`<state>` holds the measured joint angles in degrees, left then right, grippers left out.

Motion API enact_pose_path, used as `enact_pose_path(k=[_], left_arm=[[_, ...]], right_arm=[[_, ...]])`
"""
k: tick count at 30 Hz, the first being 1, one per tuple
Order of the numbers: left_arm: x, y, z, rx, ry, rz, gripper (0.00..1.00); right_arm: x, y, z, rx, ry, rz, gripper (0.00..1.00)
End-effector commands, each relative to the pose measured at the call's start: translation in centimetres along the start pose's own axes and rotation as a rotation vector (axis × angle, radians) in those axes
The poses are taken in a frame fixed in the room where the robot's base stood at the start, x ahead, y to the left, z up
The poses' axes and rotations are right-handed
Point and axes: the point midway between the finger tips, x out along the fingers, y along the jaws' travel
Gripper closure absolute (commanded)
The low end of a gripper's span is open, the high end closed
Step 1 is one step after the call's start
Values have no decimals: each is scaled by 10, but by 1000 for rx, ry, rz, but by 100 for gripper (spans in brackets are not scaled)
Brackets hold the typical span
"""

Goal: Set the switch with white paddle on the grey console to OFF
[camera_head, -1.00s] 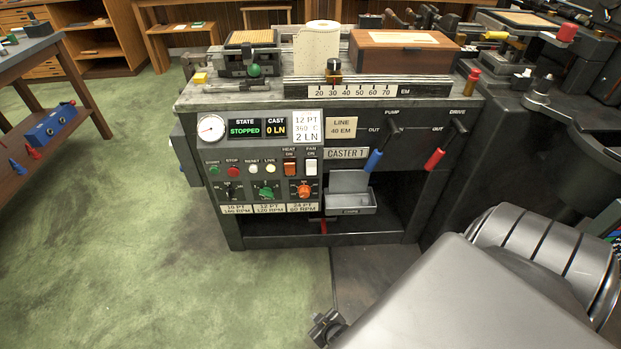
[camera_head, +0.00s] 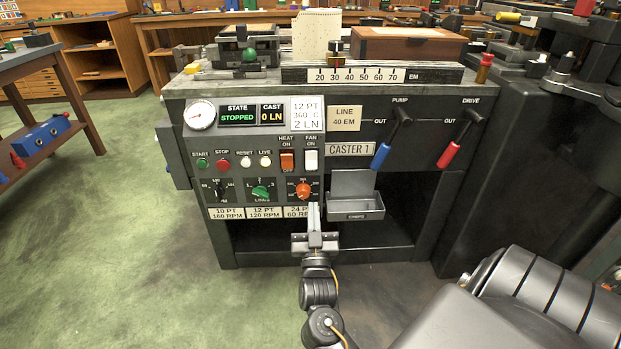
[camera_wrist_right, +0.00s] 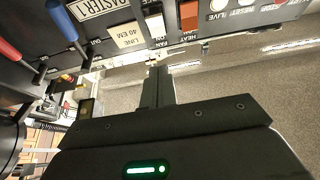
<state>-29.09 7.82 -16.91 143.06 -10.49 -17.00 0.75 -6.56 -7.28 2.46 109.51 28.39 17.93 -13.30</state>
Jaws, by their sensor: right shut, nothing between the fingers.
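The switch with the white paddle (camera_head: 311,159) is on the grey console (camera_head: 262,181), under the label FAN ON. It also shows in the right wrist view (camera_wrist_right: 156,24), ahead of the fingers. My right gripper (camera_head: 314,206) is shut and empty. In the head view it stands in front of the console, its fingertips pointing up below the white paddle, near the orange knob (camera_head: 303,191). I see no clear contact with the paddle. My left gripper is in neither view now.
An orange HEAT switch (camera_head: 287,161) sits just left of the white paddle. A small metal tray (camera_head: 357,205) juts out to the right of my fingers. The blue PUMP lever (camera_head: 381,155) and red DRIVE lever (camera_head: 449,155) hang further right. Green floor is clear at left.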

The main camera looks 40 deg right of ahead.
Motion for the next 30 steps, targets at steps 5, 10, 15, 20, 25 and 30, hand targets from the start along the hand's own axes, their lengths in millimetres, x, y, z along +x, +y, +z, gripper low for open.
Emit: enact_pose_path(k=[5,10,15,20,25,30], left_arm=[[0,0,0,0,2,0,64],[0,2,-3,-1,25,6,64],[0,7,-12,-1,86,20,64],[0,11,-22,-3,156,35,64],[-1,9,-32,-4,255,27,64],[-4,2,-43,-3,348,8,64]], right_arm=[[2,-1,0,0,-1,-2,100],[19,-1,0,1,1,-1,100],[53,-1,1,1,2,-1,100],[86,-1,1,0,2,-1,100],[110,0,14,-2,-1,-2,100],[123,-1,25,-1,-1,-2,100]])
